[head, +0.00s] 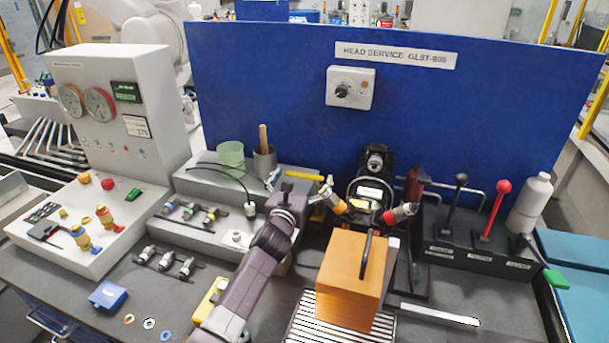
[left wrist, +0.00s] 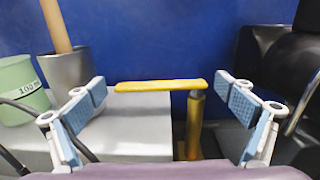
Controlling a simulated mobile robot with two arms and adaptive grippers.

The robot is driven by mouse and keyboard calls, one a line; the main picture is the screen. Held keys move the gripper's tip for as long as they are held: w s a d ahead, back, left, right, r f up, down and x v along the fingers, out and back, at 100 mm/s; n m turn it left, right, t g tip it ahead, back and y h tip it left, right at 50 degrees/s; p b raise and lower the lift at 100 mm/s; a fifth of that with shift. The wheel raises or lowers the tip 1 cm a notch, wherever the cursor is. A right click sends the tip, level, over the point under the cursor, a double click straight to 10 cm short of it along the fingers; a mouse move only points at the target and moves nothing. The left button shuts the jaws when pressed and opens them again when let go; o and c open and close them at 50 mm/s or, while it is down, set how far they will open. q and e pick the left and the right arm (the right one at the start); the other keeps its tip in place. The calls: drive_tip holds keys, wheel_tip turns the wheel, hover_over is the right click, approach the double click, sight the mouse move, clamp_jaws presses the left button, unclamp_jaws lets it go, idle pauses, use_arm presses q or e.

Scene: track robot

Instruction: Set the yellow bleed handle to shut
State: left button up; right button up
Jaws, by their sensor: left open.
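The yellow bleed handle (head: 303,175) is at the back of the bench, in front of the blue panel. In the left wrist view the handle (left wrist: 160,86) is a flat yellow bar lying level, its right end on an upright brass-coloured post (left wrist: 195,125) and its free end pointing left. My left gripper (head: 299,182) is open, with one finger on each side of the bar; I see gaps between the pads and the bar. The lower post is partly hidden by my gripper. My right gripper is not in view.
Left of the handle stand a green cup (head: 230,153) and a grey cup (head: 264,163) with a wooden stick. A black machine (head: 375,165) stands close on the right. An orange block (head: 352,285) is in front. A lever box (head: 470,240) is further right.

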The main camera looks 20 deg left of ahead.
use_arm(q)
drive_tip(key=shift+w+d, duration=0.1)
drive_tip(key=shift+w, duration=0.15)
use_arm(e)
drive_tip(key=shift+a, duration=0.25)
use_arm(q)
drive_tip(key=shift+c, duration=0.4)
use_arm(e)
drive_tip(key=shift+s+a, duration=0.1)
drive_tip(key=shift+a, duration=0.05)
